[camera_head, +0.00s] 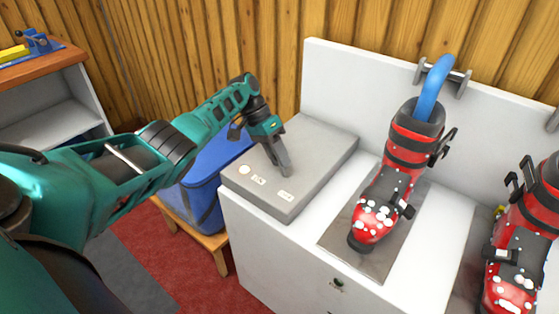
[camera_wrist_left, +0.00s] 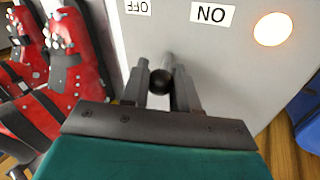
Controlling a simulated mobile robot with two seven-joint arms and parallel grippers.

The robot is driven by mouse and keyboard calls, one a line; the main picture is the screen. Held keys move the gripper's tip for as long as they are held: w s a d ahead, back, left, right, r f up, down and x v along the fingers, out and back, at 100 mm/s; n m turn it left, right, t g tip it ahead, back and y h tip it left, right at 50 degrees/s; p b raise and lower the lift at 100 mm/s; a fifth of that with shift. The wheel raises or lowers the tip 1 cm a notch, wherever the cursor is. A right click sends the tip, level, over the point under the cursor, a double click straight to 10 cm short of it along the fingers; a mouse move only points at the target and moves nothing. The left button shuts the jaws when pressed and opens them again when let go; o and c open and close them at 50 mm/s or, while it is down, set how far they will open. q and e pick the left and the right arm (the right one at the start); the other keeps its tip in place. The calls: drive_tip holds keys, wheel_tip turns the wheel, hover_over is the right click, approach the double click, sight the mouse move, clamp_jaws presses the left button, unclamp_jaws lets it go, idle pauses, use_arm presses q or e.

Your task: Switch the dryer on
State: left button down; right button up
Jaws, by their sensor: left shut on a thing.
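The dryer's grey control box (camera_head: 315,150) lies on the white bench unit. Its top carries a round pale lamp (camera_head: 245,169), an ON label (camera_head: 258,181) and an OFF label (camera_head: 286,196). In the left wrist view, the lamp (camera_wrist_left: 273,29) looks lit, a warm cream with an orange rim. My left gripper (camera_head: 285,168) is over the box, shut on a lever with a black ball knob (camera_wrist_left: 161,82). The knob shows between the fingers, below the gap between the OFF label (camera_wrist_left: 138,7) and the ON label (camera_wrist_left: 211,14). The lever's exact tilt is hard to tell.
A red ski boot (camera_head: 385,180) with white specks stands right of the box, a blue hose (camera_head: 433,88) in its top. Another red boot (camera_head: 520,235) is at the right edge. A blue cooler (camera_head: 207,180) sits on a wooden stool left of the unit.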

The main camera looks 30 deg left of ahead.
use_arm(q)
drive_tip(key=shift+w, duration=0.1)
use_arm(e)
drive_tip(key=shift+w+a+r, duration=0.2)
drive_tip(key=shift+a+r, duration=0.05)
drive_tip(key=shift+r, duration=0.1)
use_arm(q)
drive_tip(key=c, duration=0.9)
unclamp_jaws()
use_arm(e)
drive_tip(key=shift+d+f, duration=0.15)
drive_tip(key=shift+d, duration=0.05)
use_arm(q)
drive_tip(key=shift+a+r, duration=0.1)
drive_tip(key=v, duration=1.2)
drive_tip(key=shift+a+r, duration=0.2)
drive_tip(key=shift+r, duration=0.05)
use_arm(e)
drive_tip(key=shift+s, duration=0.15)
